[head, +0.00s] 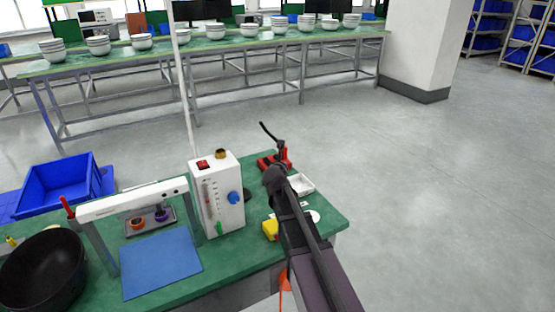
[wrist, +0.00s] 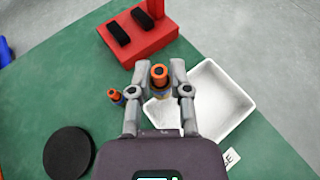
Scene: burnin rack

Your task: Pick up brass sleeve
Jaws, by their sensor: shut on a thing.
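My gripper (wrist: 159,88) is shut around a small upright cylindrical piece, which I take to be the brass sleeve (wrist: 158,93). It has an orange ring with a dark centre on top and a brownish, brass-like body below. The fingers stand on either side of it, beside a white tray (wrist: 240,98). Its lower end is partly hidden, so I cannot tell whether it touches anything below. In the head view my gripper (head: 274,178) is dark and hides the piece.
A red block with black pads (wrist: 146,36) stands beyond, and a black disc (wrist: 69,153) lies at left. A white instrument box (head: 216,195) with a brass-coloured top fitting and a blue mat (head: 160,263) are left of my arm.

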